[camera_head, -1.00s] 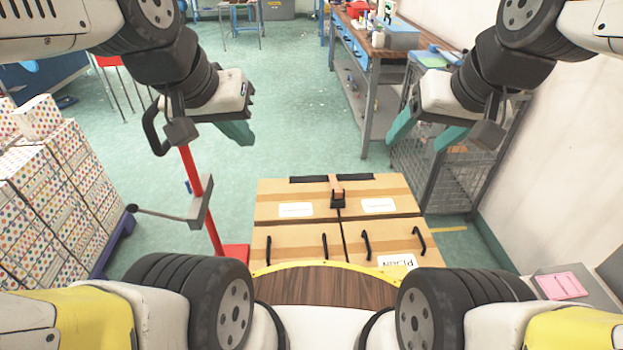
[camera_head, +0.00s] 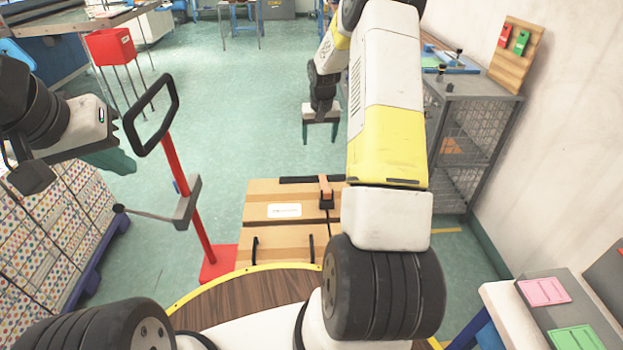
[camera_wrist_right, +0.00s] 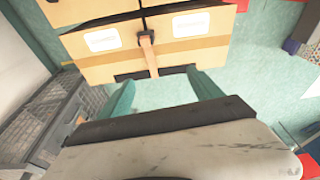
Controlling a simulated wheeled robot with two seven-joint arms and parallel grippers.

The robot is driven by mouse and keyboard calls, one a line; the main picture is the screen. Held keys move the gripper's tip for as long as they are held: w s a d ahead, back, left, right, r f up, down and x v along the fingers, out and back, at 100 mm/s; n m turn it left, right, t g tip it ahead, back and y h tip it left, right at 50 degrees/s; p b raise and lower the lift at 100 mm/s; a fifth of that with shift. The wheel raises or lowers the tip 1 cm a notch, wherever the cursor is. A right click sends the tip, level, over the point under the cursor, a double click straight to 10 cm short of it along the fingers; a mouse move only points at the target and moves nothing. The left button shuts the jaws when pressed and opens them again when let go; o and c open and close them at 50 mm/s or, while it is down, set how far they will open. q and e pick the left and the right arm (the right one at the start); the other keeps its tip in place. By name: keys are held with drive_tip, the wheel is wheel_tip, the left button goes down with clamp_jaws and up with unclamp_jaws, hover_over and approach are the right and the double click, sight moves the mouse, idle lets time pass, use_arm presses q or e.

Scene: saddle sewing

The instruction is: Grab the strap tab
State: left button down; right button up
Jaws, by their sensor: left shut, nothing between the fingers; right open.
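An orange-brown strap (camera_head: 325,185) with a black buckle (camera_head: 326,201) lies over the far edge of the cardboard boxes (camera_head: 262,225). In the right wrist view the strap (camera_wrist_right: 150,58) runs down the side of the boxes (camera_wrist_right: 188,50). My right gripper (camera_head: 319,138) is open and empty, beyond the boxes and apart from the strap. In the right wrist view its teal fingers (camera_wrist_right: 160,82) stand to either side of the strap's line. My left gripper (camera_head: 127,168) is shut and empty at the left, away from the boxes.
A red post with a black loop handle (camera_head: 176,165) stands left of the boxes. A stack of dotted boxes (camera_head: 55,240) is at the far left. A mesh-sided cabinet (camera_head: 457,140) stands at the right by the wall. The green floor beyond the boxes is clear.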

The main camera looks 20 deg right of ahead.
drive_tip(key=m+g, duration=0.1)
hover_over(327, 191)
drive_tip(key=s, duration=0.1)
wheel_tip(327, 191, down, 21)
drive_tip(key=shift+d+r, duration=0.1)
drive_tip(key=f, duration=0.5)
drive_tip(key=w+f, duration=0.1)
drive_tip(key=f, duration=0.1)
drive_tip(key=shift+f, duration=0.3)
drive_tip(key=c, duration=1.5)
